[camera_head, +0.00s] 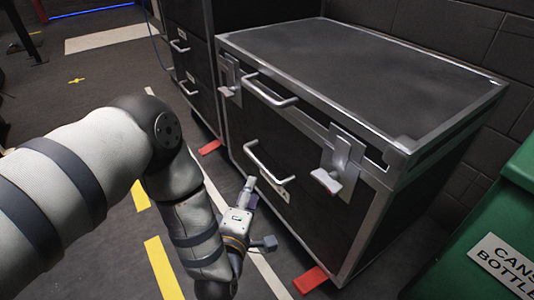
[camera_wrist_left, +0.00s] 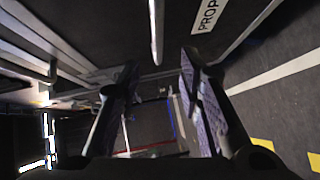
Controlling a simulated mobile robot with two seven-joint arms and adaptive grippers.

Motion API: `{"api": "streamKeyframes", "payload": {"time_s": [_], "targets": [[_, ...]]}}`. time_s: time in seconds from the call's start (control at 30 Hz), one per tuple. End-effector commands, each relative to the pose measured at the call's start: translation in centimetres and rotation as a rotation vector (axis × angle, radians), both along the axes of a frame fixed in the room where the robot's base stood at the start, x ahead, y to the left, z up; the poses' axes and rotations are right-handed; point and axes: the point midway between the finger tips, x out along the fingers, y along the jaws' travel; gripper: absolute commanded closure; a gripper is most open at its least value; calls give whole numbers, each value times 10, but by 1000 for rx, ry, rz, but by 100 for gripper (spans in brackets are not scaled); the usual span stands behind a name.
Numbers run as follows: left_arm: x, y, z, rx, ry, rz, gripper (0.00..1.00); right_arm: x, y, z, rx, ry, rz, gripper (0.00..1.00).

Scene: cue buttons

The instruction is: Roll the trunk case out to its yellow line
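The trunk case (camera_head: 330,60) is black with silver edges, latches and two bar handles on its front. The upper handle (camera_head: 270,92) is clear; the lower handle (camera_head: 268,162) has a small label beside it. My left gripper (camera_head: 258,216) is in front of the case, low and near the lower handle. In the left wrist view its two fingers (camera_wrist_left: 158,75) are apart, with a handle bar (camera_wrist_left: 157,28) showing between and beyond their tips; I see no contact. Yellow floor dashes (camera_head: 163,268) lie left of the case. My right gripper is not in view.
Red pedals (camera_head: 311,280) stick out at the case's base, another at its far corner (camera_head: 210,147). A second dark case (camera_head: 190,60) stands behind. A green bin (camera_head: 480,250) is close on the right. A brick wall backs the case. The floor to the left is mostly clear.

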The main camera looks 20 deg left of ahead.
Motion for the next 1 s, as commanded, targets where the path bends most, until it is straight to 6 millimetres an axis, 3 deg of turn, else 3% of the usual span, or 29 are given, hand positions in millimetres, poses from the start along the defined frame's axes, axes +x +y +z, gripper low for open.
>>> {"api": "streamKeyframes", "payload": {"time_s": [0.17,0.4,0.53,0.7,0.9,0.93,1.0], "targets": [[24,4,-4,-3,-11,4,67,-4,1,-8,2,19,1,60],[85,12,-16,-3,-7,3,67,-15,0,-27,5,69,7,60],[107,15,-18,-3,-6,3,67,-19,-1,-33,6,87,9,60],[119,16,-16,-3,-6,2,67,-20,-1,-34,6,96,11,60],[119,16,-15,-2,-6,2,67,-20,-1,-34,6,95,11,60],[119,16,-15,-2,-6,2,69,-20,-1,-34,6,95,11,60],[119,16,-15,-2,-6,2,85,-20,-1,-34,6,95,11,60]]}}
